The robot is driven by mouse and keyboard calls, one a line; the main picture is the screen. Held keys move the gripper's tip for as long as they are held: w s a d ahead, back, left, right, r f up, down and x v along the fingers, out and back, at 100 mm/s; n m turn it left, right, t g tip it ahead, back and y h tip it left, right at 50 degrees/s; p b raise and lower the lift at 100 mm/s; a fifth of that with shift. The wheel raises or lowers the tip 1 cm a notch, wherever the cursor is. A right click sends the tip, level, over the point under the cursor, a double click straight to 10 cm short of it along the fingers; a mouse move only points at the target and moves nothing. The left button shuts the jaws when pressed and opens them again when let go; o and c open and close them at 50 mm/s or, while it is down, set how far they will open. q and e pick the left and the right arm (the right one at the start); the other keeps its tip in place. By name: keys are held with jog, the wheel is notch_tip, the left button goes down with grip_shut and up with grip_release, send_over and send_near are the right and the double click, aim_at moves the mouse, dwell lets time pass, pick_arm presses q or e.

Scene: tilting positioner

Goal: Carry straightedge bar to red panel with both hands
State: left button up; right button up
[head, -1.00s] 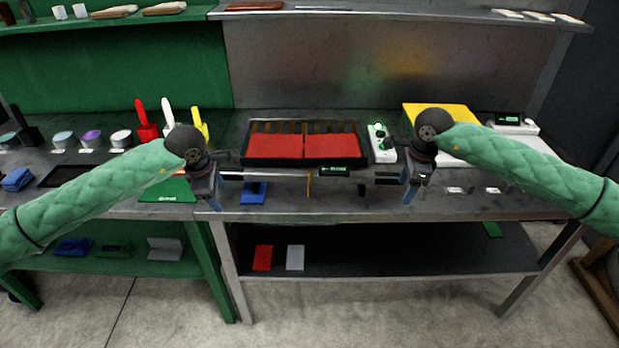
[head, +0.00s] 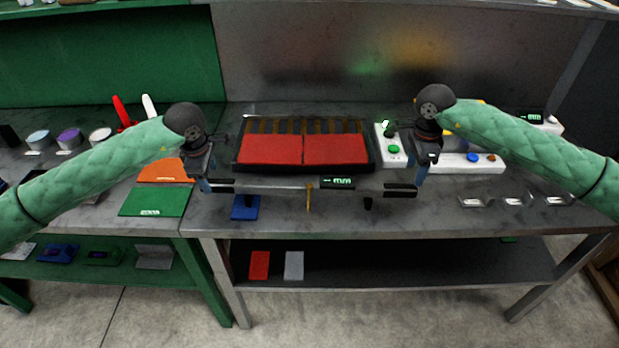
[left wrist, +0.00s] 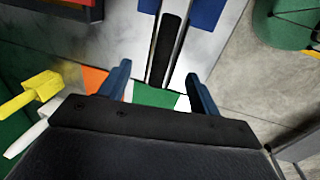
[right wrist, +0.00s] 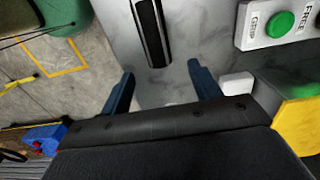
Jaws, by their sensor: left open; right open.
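The straightedge bar (head: 270,184) is a long thin silver bar with black grip sections near both ends and a small green-lit display. It lies along the front of the steel bench, in front of the red panel (head: 302,149). The panel is two red plates side by side in a black frame. My left gripper (head: 207,184) is open by the left end; in the left wrist view the black grip (left wrist: 165,50) lies ahead of the fingers. My right gripper (head: 421,176) is open by the right end; in the right wrist view the black grip (right wrist: 151,32) lies ahead, apart from the fingers.
A white box with a green button (head: 394,149) stands right of the frame. A green mat (head: 155,201) lies left. Small clear pieces (head: 513,200) lie right.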

aim_at(215, 189)
pick_arm(q)
jog(key=shift+w, duration=0.2)
pick_arm(e)
jog(key=shift+w, duration=0.2)
pick_arm(q)
jog(key=shift+s+r, duration=0.4)
jog(key=shift+s, duration=0.1)
pick_arm(e)
jog(key=shift+s+r, duration=0.35)
jog(key=shift+s, duration=0.15)
pick_arm(q)
jog(key=shift+w+f, duration=0.3)
jog(key=shift+f, duration=1.05)
jog(key=shift+w+f, duration=0.35)
jog(key=shift+f, duration=0.95)
jog(key=shift+w+f, duration=0.3)
jog(key=shift+f, duration=1.05)
pick_arm(e)
jog(key=shift+w+f, duration=0.2)
jog(key=shift+f, duration=3.85)
pick_arm(q)
grip_shut()
pick_arm(e)
grip_shut()
